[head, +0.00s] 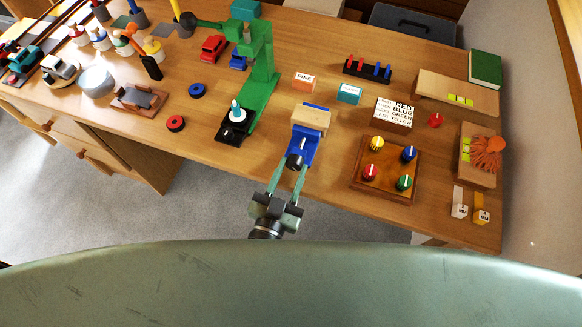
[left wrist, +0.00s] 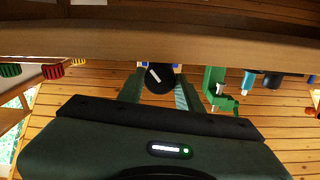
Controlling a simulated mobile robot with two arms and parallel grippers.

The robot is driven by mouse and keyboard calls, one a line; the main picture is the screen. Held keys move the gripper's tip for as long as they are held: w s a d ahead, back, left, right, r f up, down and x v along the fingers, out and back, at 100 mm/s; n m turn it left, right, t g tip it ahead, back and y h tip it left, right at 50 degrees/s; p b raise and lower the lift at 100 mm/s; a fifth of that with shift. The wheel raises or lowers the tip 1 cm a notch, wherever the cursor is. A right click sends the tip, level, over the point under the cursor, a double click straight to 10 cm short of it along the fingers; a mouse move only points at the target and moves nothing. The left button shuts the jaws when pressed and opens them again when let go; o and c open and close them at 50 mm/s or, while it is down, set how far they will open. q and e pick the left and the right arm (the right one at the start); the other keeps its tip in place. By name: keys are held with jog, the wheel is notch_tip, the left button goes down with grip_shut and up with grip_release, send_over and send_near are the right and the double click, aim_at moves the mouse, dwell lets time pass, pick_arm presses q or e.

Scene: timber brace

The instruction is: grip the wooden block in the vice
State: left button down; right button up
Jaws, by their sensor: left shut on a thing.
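The blue vice (head: 302,147) stands near the front edge of the table. The pale wooden block (head: 311,119) sits at its far end, with a blue jaw showing behind it. Whether the jaws press on the block I cannot tell. The vice's round black knob (head: 294,161) faces me. My left gripper (head: 292,170) is shut on the knob, one finger on each side. In the left wrist view the knob (left wrist: 158,78), with a white mark on its face, shows between the fingers. My right gripper is not in view.
A green press (head: 262,75) stands to the left of the vice. A wooden board with coloured knobs (head: 385,185) lies to the right. Small FINE (head: 304,82) and teal (head: 349,93) boxes stand behind. The tabletop between the vice and the knob board is clear.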

pick_arm(q)
jog(key=shift+r+m+p, duration=0.25)
jog(key=shift+m+p, duration=0.8)
jog(key=shift+m, duration=0.15)
jog(key=shift+f+m, duration=0.25)
jog(key=shift+m, duration=0.45)
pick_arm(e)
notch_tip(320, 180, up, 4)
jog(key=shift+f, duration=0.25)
pick_arm(q)
jog(key=c, duration=0.9)
grip_release()
jog(key=shift+c, duration=0.2)
jog(key=shift+s, duration=0.1)
jog(key=v, duration=0.7)
jog(key=shift+s+b, duration=0.3)
jog(key=shift+b, duration=0.15)
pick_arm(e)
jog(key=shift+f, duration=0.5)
pick_arm(q)
jog(key=shift+a, duration=0.1)
